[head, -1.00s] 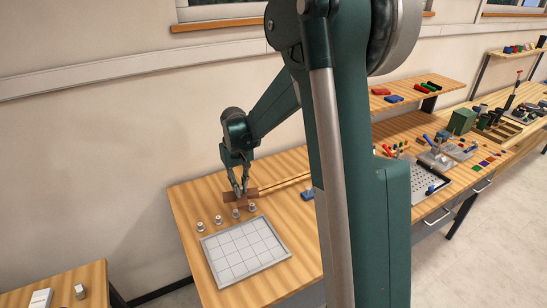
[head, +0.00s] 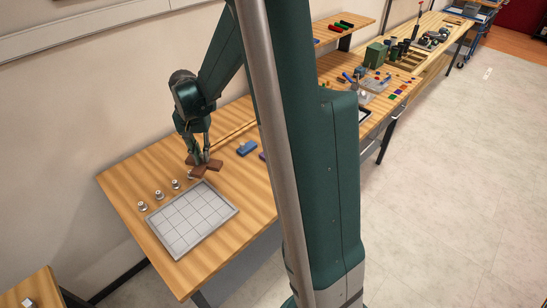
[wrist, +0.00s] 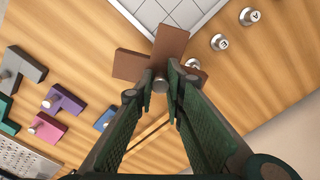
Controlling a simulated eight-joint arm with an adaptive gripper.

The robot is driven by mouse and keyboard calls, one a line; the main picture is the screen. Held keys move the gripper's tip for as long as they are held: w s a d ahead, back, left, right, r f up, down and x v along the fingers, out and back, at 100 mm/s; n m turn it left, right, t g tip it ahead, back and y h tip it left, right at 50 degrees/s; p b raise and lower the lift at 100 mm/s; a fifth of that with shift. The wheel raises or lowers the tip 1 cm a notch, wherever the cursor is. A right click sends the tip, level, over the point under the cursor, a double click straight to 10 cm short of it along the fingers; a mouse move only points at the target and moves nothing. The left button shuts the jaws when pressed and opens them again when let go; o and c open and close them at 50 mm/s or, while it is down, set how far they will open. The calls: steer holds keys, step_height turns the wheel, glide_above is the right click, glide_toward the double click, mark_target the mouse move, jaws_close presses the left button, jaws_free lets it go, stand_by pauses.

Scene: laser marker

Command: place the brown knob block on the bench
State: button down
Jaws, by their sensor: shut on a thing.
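The brown knob block (head: 212,166) has several flat arms and a silver knob. In the wrist view the brown block (wrist: 168,46) spreads out beyond the fingertips, with one arm overlapping the edge of the grey gridded tray (wrist: 150,13). My gripper (wrist: 162,80) is shut on the block's knob. In the head view my gripper (head: 197,158) points down over the bench (head: 140,180), just behind the far edge of the tray (head: 225,198). The block is at or near bench height; I cannot tell whether it touches.
Several silver knobbed pegs (head: 159,194) stand in a row along the tray's far-left edge; the nearest is partly covered by the block. A blue block (head: 247,148) lies to the right. Purple (wrist: 64,99), pink (wrist: 47,127) and grey (wrist: 22,68) knob blocks lie left in the wrist view.

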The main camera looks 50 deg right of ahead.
steer(key=s+d+m+p, duration=0.1)
steer(key=s+d+m, duration=0.2)
steer(key=s+m, duration=0.5)
steer(key=s+d+r+m+p, duration=0.1)
steer(key=s+d+m, duration=0.3)
steer(key=s+m, duration=0.3)
steer(key=s+d+m+p, duration=0.1)
steer(key=s+d+m, duration=0.3)
steer(key=s+m, duration=0.4)
steer(key=shift+s+r+m, duration=0.15)
steer(key=shift+s+m, duration=0.15)
steer(key=shift+s, duration=0.05)
steer(key=shift+f, duration=2.95)
steer(key=shift+f+b, duration=0.55)
steer(key=shift+f, duration=1.5)
steer(key=shift+f, duration=0.2)
